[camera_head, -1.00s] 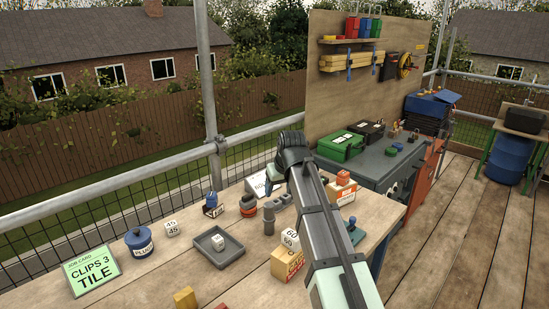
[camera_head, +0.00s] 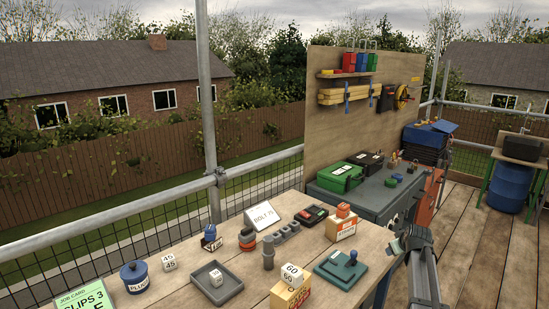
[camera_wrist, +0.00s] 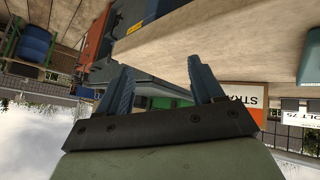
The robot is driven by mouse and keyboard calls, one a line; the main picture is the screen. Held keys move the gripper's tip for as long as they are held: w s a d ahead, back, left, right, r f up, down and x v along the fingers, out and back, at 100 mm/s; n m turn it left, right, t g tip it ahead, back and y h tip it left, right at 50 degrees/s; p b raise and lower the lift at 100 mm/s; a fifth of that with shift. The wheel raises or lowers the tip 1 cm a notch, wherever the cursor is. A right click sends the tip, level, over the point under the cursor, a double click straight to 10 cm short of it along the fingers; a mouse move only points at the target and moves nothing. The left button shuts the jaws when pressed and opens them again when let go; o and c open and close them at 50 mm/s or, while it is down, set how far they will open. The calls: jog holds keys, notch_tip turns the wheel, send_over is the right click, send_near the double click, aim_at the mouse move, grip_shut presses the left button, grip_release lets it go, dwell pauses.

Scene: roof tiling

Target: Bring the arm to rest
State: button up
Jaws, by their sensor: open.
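My gripper (camera_wrist: 158,85) shows in the wrist view with its two blue-grey fingers spread apart and nothing between them. In the head view my gripper (camera_head: 397,246) is at the right edge of the wooden workbench (camera_head: 190,293), mostly hidden behind my own arm. The wrist picture is upside down, with sky along its bottom and the bench edge (camera_wrist: 190,32) along its top right.
On the bench stand a blue pot (camera_head: 135,276), a grey tray (camera_head: 215,285), a teal plate with a knob (camera_head: 342,267), boxes (camera_head: 290,296) and a "BOLT 75" sign (camera_head: 263,216). A grey tool cabinet (camera_head: 375,197) with a green case (camera_head: 340,177) stands behind. Plank floor lies open at right.

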jog(key=s+d+f+m+h, duration=0.1)
jog(key=s+d+f, duration=0.3)
jog(key=d+f, duration=0.5)
jog(key=s+a+f+m+g+y, duration=0.1)
jog(key=s+a+f+g, duration=0.2)
jog(key=a+f, duration=0.75)
jog(key=s+a+f+m+g+y, duration=0.2)
jog(key=s+a+f+g, duration=0.3)
jog(key=s+a+f, duration=0.45)
jog(key=s+a+f+m+g+y, duration=0.2)
jog(key=s+a+f+g, duration=0.4)
jog(key=s+a, duration=0.55)
jog(key=s+a+f+n, duration=0.1)
jog(key=s+f, duration=0.2)
jog(key=s, duration=0.6)
jog(key=s+a+f+n+h, duration=0.1)
jog(key=s+a+f, duration=0.1)
jog(key=s, duration=0.7)
jog(key=s+a+f+g+h, duration=0.1)
jog(key=s+f, duration=0.3)
jog(key=s, duration=0.6)
jog(key=shift+a+f+n, duration=0.4)
jog(key=shift+a, duration=0.25)
